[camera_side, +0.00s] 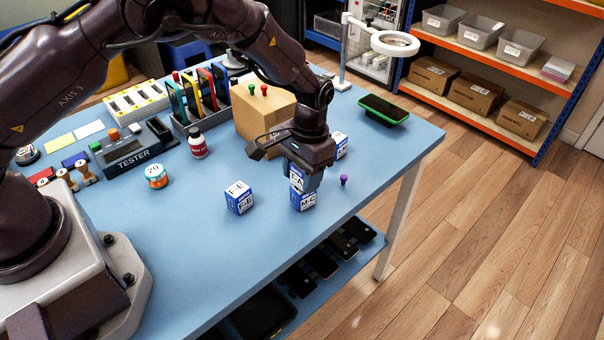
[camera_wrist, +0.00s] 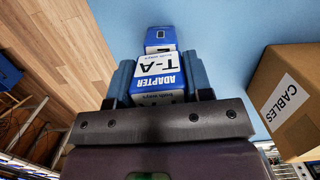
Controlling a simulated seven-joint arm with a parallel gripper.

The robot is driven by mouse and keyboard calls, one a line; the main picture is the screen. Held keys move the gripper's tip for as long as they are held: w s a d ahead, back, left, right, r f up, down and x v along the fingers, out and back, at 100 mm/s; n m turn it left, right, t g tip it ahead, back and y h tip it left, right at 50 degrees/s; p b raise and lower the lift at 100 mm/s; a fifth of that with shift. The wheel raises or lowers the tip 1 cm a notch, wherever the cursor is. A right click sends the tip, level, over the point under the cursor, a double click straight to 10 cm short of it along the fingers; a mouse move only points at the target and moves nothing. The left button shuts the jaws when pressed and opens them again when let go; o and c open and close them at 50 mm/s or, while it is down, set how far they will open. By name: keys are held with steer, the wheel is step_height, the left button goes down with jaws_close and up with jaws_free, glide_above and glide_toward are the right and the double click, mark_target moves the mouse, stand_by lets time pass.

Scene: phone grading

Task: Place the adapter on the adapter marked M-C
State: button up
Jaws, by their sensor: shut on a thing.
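My gripper (camera_side: 297,172) is shut on a blue and white adapter marked T-A, which shows between the fingers in the wrist view (camera_wrist: 158,77). In the side view the held adapter (camera_side: 297,181) is upright, directly above the adapter marked M-C (camera_side: 304,202), which stands on the table. Their faces look in contact or nearly so; I cannot tell whether there is a small gap. In the wrist view a blue box (camera_wrist: 160,38) shows just beyond the held adapter. The fingers hide part of the held adapter.
An adapter marked F-E (camera_side: 238,198) stands to the left and another adapter (camera_side: 340,146) behind right. A small purple pin (camera_side: 343,181) stands close on the right. A cardboard box (camera_side: 264,116), marked CABLES in the wrist view (camera_wrist: 290,100), is behind. The front table area is clear.

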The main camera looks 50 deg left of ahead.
steer(key=shift+f, duration=0.2)
steer(key=shift+f, duration=0.15)
steer(key=o, duration=0.9)
